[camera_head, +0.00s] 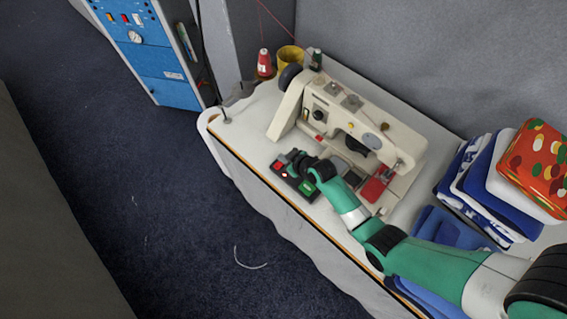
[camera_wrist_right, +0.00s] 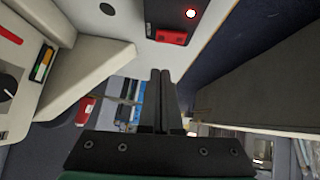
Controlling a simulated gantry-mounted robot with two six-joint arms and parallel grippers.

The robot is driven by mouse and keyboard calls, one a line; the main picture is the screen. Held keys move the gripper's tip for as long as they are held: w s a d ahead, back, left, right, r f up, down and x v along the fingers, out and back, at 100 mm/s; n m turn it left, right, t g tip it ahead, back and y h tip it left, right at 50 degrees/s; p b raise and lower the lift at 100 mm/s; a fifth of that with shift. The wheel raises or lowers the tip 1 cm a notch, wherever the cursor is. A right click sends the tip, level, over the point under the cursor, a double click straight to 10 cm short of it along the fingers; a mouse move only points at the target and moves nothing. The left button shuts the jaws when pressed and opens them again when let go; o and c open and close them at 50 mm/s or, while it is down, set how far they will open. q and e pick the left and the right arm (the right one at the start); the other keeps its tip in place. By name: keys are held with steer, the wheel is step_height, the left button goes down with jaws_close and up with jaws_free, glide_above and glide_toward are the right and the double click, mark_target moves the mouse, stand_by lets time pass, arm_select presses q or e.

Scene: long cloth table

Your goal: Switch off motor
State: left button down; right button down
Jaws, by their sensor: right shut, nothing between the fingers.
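A dark switch box (camera_head: 294,179) sits at the front edge of the table, before the sewing machine (camera_head: 345,120). It has a red button (camera_head: 278,166), a lit red lamp (camera_head: 284,175) and a green button (camera_head: 307,187). My right gripper (camera_head: 303,162) is over the box's rear side, shut and empty; its arm hides part of the box. In the right wrist view, the shut fingers (camera_wrist_right: 160,72) point toward the table, with the red button (camera_wrist_right: 172,37) and the glowing lamp (camera_wrist_right: 190,13) beyond them. Whether the fingers touch the box cannot be told. My left gripper is not in view.
A red plate (camera_head: 376,184) lies by the machine's needle end. Folded blue and white cloths (camera_head: 480,190) with a colourful box (camera_head: 538,160) stand at the right. The table's left front corner is clear.

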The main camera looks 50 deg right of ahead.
mark_target(276, 163)
steer(key=shift+w+d+f+b, duration=0.1)
steer(key=shift+d+f+b, duration=0.1)
steer(key=shift+f, duration=0.9)
steer(key=shift+d+f+b, duration=0.1)
steer(key=shift+f+b, duration=0.1)
steer(key=shift+f, duration=0.85)
steer(key=shift+f+b, duration=0.4)
steer(key=shift+b, duration=0.1)
steer(key=shift+d+r, duration=0.1)
steer(key=shift+a+r+p, duration=0.1)
steer(key=shift+a+p, duration=0.25)
steer(key=shift+a, duration=0.55)
